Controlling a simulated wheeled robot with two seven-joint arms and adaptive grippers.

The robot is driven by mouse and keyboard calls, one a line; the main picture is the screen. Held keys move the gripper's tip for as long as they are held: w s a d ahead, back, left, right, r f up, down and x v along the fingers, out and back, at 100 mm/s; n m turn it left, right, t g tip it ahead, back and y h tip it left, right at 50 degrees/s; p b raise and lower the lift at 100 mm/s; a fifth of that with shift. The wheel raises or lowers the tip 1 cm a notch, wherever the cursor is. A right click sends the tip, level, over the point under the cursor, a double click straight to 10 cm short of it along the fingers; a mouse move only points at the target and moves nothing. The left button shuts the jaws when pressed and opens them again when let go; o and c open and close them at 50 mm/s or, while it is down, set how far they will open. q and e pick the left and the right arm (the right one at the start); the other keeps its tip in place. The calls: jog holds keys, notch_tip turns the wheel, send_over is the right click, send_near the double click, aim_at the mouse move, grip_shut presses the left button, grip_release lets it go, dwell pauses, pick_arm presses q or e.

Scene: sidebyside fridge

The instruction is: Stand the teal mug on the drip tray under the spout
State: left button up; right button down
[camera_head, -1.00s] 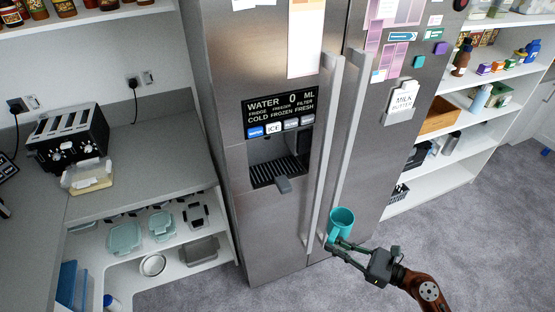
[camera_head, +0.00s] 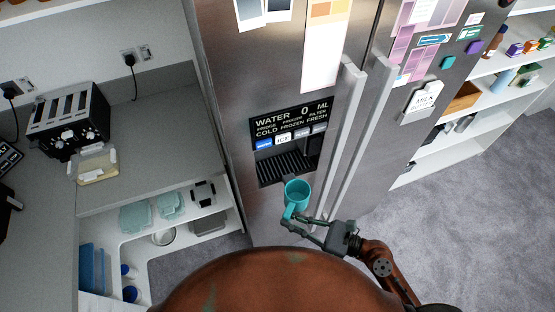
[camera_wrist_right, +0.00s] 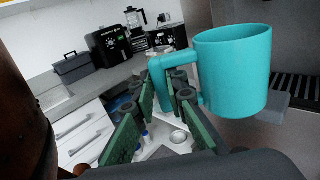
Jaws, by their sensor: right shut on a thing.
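The teal mug (camera_head: 298,192) is upright and held by its handle in my right gripper (camera_head: 287,222), in front of the fridge. In the right wrist view the green fingers (camera_wrist_right: 172,92) are shut on the handle of the mug (camera_wrist_right: 236,70). The drip tray (camera_head: 284,166) is a black slatted ledge in the fridge's dispenser recess. In the head view the mug is below and in front of the tray, apart from it as far as I can tell. A grey piece juts out at the tray's front (camera_wrist_right: 273,106). The spout is not clearly visible. My left gripper is not in view.
Two long fridge door handles (camera_head: 341,140) stand out just right of the dispenser. The display panel (camera_head: 291,117) is above the recess. A counter with a toaster (camera_head: 68,118) is at the left, and shelves (camera_head: 465,130) are at the right.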

aim_at(302, 193)
jog(key=w+a+b, duration=0.3)
jog(key=w, duration=0.6)
jog(key=w+a+b, duration=0.3)
jog(key=w, duration=0.5)
jog(key=f, duration=0.2)
jog(key=f+b, duration=0.1)
jog(key=f, duration=0.1)
jog(key=w+f, duration=0.1)
jog(key=f, duration=0.2)
jog(key=shift+w+d+b, duration=0.1)
jog(key=shift+b, duration=0.25)
jog(key=shift+f, duration=0.1)
jog(key=c, duration=1.9)
grip_release()
jog(key=shift+c, duration=0.2)
jog(key=b+v, duration=0.1)
jog(key=v, duration=1)
jog(key=shift+s+d+b, duration=0.3)
jog(key=shift+d, duration=0.15)
